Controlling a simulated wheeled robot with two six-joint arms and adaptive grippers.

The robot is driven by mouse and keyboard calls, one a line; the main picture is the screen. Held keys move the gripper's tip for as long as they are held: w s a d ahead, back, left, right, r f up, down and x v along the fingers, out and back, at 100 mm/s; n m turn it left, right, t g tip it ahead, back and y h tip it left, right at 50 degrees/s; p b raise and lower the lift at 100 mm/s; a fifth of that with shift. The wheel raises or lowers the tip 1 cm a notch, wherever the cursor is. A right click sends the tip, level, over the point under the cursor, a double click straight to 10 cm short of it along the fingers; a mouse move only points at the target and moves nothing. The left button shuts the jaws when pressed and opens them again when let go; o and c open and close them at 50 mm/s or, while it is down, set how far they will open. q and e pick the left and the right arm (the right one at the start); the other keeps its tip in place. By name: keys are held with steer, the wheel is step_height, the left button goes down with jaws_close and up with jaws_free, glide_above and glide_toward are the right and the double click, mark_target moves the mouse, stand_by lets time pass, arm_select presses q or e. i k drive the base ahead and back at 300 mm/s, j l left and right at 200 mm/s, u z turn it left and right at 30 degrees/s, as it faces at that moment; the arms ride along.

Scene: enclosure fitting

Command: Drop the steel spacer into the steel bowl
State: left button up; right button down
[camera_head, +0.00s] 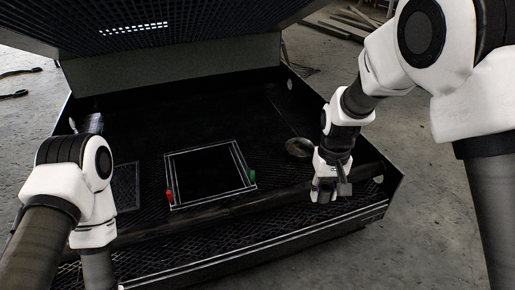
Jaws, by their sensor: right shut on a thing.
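My right gripper (328,194) points down over the front right part of the black enclosure. It is shut on a small grey piece, which I take to be the steel spacer; the fingers hide most of it. A round, dull metal dish, which looks like the steel bowl (299,147), sits on the enclosure floor just behind and left of my right gripper, partly beside my wrist. My left arm enters at the lower left, and its gripper is out of the picture.
The open black enclosure (240,240) has a raised perforated lid (150,28) and a front rail. A white-outlined black square (208,172) lies in the middle, with a red piece (169,196) and a green piece (253,175) at its sides. The back floor is mostly clear.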

mark_target(304, 153)
steer(key=i+l+u, duration=0.2)
steer(key=l+u, duration=0.25)
steer(key=i+l+u, duration=0.1)
steer(key=l+u, duration=0.75)
steer(key=l, duration=1.35)
steer(key=i+u, duration=0.05)
